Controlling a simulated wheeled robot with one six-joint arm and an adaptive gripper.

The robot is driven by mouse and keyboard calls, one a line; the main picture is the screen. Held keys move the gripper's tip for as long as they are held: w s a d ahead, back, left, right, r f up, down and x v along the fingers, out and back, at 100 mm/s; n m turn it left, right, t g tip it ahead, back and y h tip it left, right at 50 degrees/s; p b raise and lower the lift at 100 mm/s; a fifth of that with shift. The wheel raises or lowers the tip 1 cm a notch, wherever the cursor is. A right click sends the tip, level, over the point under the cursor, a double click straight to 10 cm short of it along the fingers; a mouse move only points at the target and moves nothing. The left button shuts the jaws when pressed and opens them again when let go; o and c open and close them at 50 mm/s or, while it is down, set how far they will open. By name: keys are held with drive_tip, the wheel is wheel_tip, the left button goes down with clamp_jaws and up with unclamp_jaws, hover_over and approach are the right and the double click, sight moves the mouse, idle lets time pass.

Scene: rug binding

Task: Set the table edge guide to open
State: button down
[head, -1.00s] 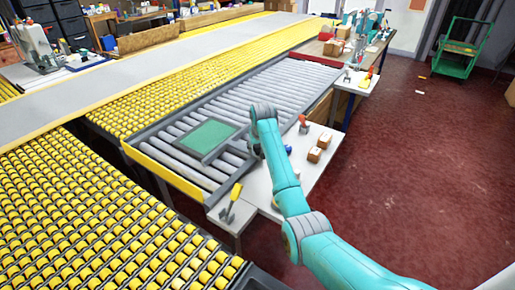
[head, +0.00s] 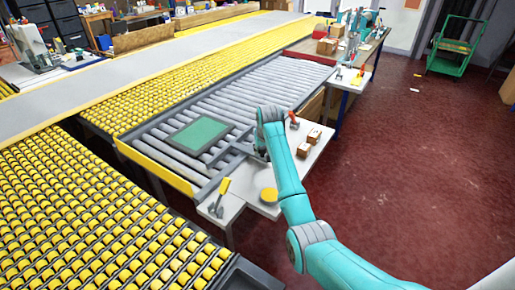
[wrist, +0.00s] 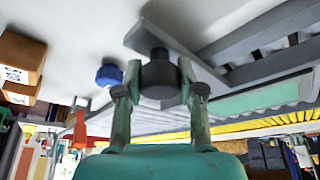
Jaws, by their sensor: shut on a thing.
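In the wrist view, my gripper (wrist: 160,90) has its two fingers closed on a dark round knob (wrist: 158,72). The knob stands by a grey bar (wrist: 192,58), which looks like part of the table edge guide. Whether the knob is fixed to that bar I cannot tell. In the head view, my gripper (head: 261,156) is low at the side of the roller table (head: 262,92), where grey rails (head: 236,154) meet the white side shelf (head: 243,200). The knob is hidden there by my arm.
A green pad (head: 202,134) lies on the rollers. The shelf holds small boxes (head: 303,149), a red-orange tool (head: 294,121), a yellow disc (head: 269,194) and a yellow-handled tool (head: 222,187). A blue knob (wrist: 109,74) is close beside my gripper. Red floor is open at right.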

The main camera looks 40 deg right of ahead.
drive_tip(key=shift+s+d+f, duration=0.1)
drive_tip(key=shift+s+d, duration=0.1)
drive_tip(key=shift+s, duration=0.3)
drive_tip(key=c, duration=0.7)
unclamp_jaws()
drive_tip(key=shift+s, duration=0.1)
drive_tip(key=shift+s+a+r, duration=0.1)
drive_tip(key=shift+r, duration=0.5)
drive_tip(key=v, duration=1.1)
drive_tip(key=shift+f, duration=0.1)
